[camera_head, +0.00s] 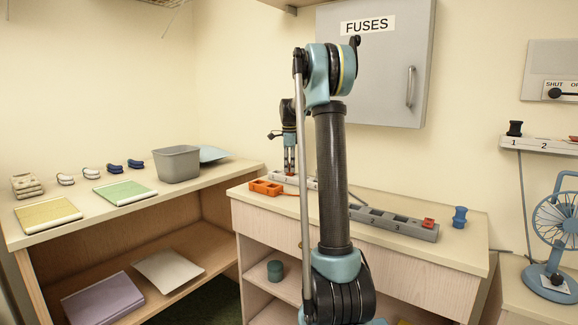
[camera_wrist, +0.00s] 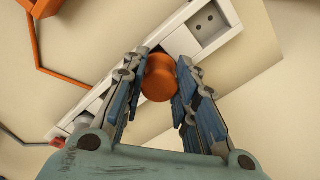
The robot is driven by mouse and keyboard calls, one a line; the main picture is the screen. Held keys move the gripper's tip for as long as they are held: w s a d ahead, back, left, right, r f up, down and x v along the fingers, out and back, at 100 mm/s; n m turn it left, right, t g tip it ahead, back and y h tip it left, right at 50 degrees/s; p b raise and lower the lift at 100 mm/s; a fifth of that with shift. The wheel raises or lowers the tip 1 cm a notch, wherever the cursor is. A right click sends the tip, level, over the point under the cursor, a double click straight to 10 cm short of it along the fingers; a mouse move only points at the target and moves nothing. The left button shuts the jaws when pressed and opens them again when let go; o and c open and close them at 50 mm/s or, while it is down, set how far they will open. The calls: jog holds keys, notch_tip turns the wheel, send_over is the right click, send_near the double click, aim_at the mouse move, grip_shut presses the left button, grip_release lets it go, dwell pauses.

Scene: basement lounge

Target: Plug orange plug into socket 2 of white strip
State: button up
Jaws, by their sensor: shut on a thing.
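The orange plug (camera_wrist: 160,80) is between the fingers of my gripper (camera_wrist: 153,88), which is shut on it. The white strip (camera_wrist: 103,88) runs diagonally behind the plug in the wrist view. One empty two-hole socket (camera_wrist: 206,22) shows near its upper right end. The plug overlaps the strip's middle and hides part of it; I cannot tell whether it is in a socket or just above. In the head view my gripper (camera_head: 290,168) points down at the white strip (camera_head: 309,184) on the counter, partly hidden by my arm.
An orange block (camera_head: 266,187) with openings and an orange cord (camera_wrist: 40,50) lie beside the strip. A grey strip (camera_head: 378,219) with a red plug (camera_head: 428,223) and a blue spool-like thing (camera_head: 460,217) are to the right. A grey fuse cabinet (camera_head: 375,75) hangs behind.

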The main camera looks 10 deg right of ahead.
jog(key=shift+f, duration=0.2)
jog(key=o, duration=1.2)
jog(key=shift+c, duration=0.2)
notch_tip(320, 180, up, 12)
jog(key=shift+s, duration=0.15)
jog(key=shift+s+f, duration=0.1)
